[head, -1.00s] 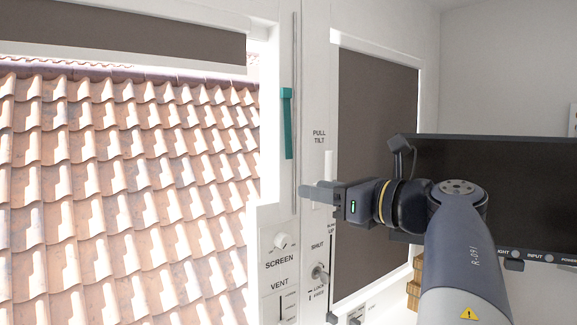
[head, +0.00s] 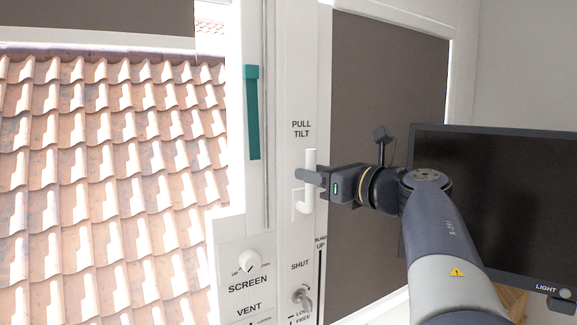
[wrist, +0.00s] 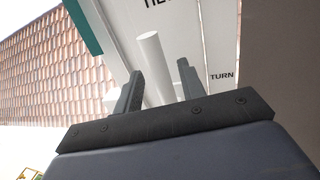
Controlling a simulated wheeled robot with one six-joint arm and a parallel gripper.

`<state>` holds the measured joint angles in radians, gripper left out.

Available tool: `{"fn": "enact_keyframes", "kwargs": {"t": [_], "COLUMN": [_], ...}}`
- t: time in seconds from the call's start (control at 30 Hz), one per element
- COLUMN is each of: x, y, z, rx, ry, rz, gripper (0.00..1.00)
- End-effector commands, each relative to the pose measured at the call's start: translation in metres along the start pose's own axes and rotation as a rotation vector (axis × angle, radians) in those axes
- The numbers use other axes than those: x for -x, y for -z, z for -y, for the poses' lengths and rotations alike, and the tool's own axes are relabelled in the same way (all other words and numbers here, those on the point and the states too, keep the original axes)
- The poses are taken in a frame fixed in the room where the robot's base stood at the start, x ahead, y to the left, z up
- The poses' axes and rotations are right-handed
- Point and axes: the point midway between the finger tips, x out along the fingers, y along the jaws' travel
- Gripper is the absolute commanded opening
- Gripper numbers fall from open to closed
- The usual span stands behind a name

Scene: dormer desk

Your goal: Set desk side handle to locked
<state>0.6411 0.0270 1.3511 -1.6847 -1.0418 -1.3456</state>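A white window handle (head: 309,190) stands upright on the white frame, its grip pointing up under the words PULL and TILT. The word SHUT is below it. In the wrist view the handle (wrist: 153,62) is a white bar seen between the two dark fingers. The gripper (wrist: 160,75) is open; I cannot tell whether a finger touches the handle. Below is a keyed lock (head: 302,297) with LOCK and FREE marks.
A dark monitor (head: 495,200) stands close on the right, beside my arm. Dark blinds (head: 385,110) cover the right window.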

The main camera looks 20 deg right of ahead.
Motion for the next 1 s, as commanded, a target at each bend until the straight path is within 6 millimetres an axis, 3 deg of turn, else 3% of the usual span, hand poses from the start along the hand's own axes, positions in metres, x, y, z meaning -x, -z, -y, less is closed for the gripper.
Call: {"fn": "enact_keyframes", "kwargs": {"t": [0.2,0.5,1.0], "x": [-0.017,-0.018,-0.018], "y": [0.000,0.000,0.000], "z": [0.000,0.000,0.000], "rx": [0.001,0.001,0.001], "ry": [0.000,0.001,0.001], "rz": [-0.001,0.000,0.000], "gripper": [0.38,0.38,0.00]}}
